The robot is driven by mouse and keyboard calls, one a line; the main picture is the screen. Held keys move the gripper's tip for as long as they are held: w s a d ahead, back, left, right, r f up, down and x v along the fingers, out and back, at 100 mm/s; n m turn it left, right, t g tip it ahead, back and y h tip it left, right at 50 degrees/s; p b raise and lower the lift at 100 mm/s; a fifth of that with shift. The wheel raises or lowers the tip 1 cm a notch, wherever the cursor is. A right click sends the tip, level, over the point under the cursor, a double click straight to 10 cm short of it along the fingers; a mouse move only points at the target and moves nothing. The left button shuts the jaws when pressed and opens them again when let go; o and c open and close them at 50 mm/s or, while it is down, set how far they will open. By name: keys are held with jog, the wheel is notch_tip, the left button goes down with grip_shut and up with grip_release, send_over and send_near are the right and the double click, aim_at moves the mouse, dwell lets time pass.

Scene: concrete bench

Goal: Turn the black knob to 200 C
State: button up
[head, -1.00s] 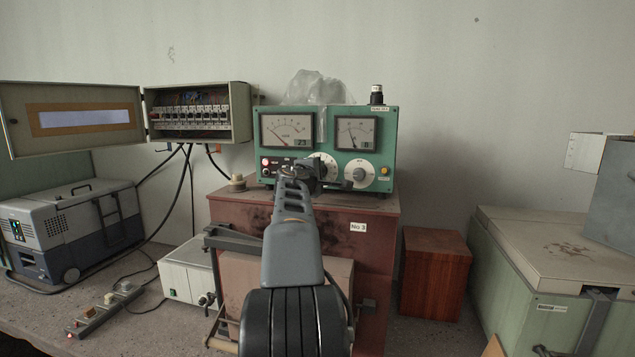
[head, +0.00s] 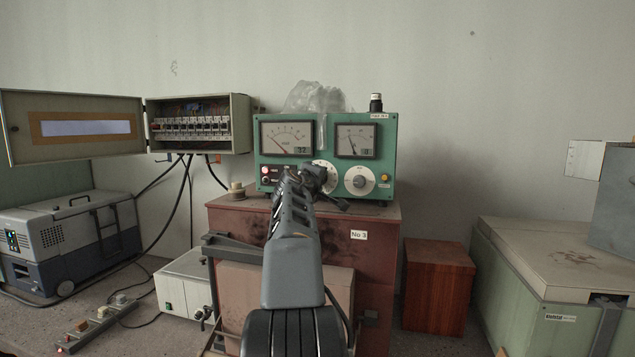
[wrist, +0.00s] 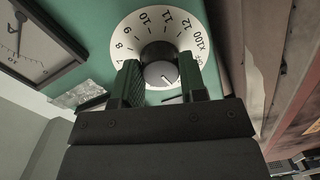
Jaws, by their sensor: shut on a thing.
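The black knob (wrist: 158,66) sits in the middle of a white dial (wrist: 128,40) numbered about 7 to 12 and marked x100. My gripper (wrist: 158,74) is shut on it, one finger on each side. A pale line shows on the knob's grey face, pointing to the lower right in the wrist view; the dial's lower part is hidden by the gripper. In the head view my gripper (head: 316,180) covers the knob and part of its dial (head: 331,168) on the green control unit (head: 388,150).
A second dial (head: 359,181) sits right of the gripper, under the right meter (head: 356,140). The unit stands on a reddish-brown cabinet (head: 377,245). A plastic bag (head: 314,97) and a black cylinder (head: 376,102) are on top. An open breaker box (head: 240,124) is at left.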

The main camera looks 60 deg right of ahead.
jog(key=o, duration=0.9)
jog(key=b+v, duration=0.4)
jog(key=v, duration=1)
jog(key=shift+f+b, duration=0.1)
jog(key=shift+b, duration=0.25)
